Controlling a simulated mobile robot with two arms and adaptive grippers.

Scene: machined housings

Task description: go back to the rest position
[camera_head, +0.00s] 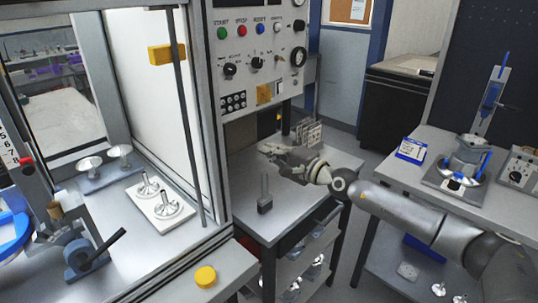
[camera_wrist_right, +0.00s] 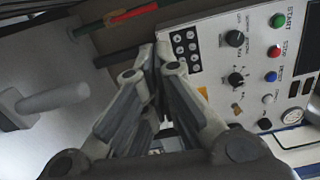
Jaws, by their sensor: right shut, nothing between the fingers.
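My right gripper (camera_head: 270,150) is stretched out over the small grey table, in front of the control panel. In the right wrist view its fingers (camera_wrist_right: 158,58) are drawn together at the tips with nothing between them. My right arm comes in from the lower right of the head view. My left gripper does not show in either view.
A control panel (camera_head: 258,45) with buttons and knobs stands behind the gripper. A grey block with an upright peg (camera_head: 265,200) stands on the small table (camera_head: 245,225). A machine enclosure holds a white plate (camera_head: 150,212) with metal parts. A side bench (camera_head: 400,178) stands at right.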

